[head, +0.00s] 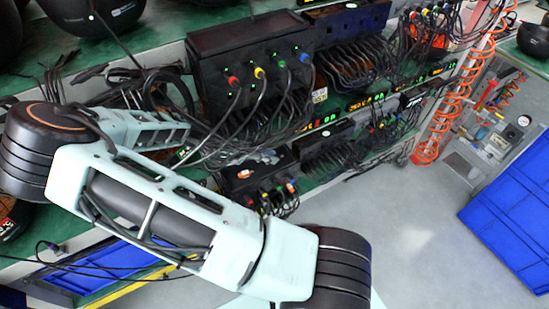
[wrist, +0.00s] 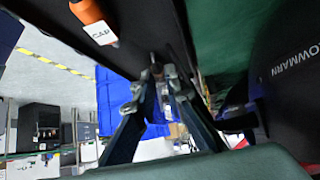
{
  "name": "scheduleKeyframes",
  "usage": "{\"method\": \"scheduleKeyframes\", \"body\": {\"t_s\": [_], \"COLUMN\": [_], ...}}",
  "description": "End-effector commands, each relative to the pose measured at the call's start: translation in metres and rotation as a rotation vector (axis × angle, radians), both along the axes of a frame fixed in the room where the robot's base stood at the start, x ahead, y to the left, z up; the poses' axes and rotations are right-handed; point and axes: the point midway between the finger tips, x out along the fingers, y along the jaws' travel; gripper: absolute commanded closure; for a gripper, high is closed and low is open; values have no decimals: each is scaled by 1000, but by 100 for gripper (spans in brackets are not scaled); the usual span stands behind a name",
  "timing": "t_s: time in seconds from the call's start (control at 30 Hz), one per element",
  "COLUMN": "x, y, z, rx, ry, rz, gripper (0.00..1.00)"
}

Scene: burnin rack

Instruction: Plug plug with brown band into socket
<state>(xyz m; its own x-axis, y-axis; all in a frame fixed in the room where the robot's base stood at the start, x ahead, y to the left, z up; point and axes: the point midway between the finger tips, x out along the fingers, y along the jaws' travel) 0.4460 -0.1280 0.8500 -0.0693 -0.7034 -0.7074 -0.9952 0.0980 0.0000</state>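In the wrist view the two fingers of my gripper (wrist: 157,76) reach forward and draw close together at the tips. A small dark shape shows between the tips, too unclear to tell whether it is held. An orange-brown cylindrical part (wrist: 87,10) with a white "CAP" tag (wrist: 101,33) is at the upper left, apart from the fingers. In the head view a black box (head: 222,47) carries cable plugs with red (head: 233,81), yellow (head: 259,73), green (head: 282,64) and blue (head: 304,57) bands. I cannot make out a brown-banded plug or an empty socket for certain. My gripper is not discernible there.
Dense black cables (head: 355,62) hang along the green rack shelves. A smaller black unit (head: 240,180) with several coloured plugs sits lower. A coiled orange hose (head: 463,90) hangs at the right. A blue panel (head: 510,200) stands beyond open grey floor (head: 410,230). A dark rounded case (wrist: 290,85) is close at right.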

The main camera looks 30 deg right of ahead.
Motion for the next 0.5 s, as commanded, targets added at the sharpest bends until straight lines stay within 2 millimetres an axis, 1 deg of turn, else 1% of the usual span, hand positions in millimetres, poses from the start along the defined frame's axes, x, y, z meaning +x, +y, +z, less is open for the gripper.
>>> {"method": "scheduleKeyframes", "body": {"t_s": [0.37, 0.5], "x": [0, 0], "y": [0, 0], "z": [1, 7], "rx": [0, 0], "ry": [0, -1], "rz": [0, 0], "gripper": [100, 100]}}
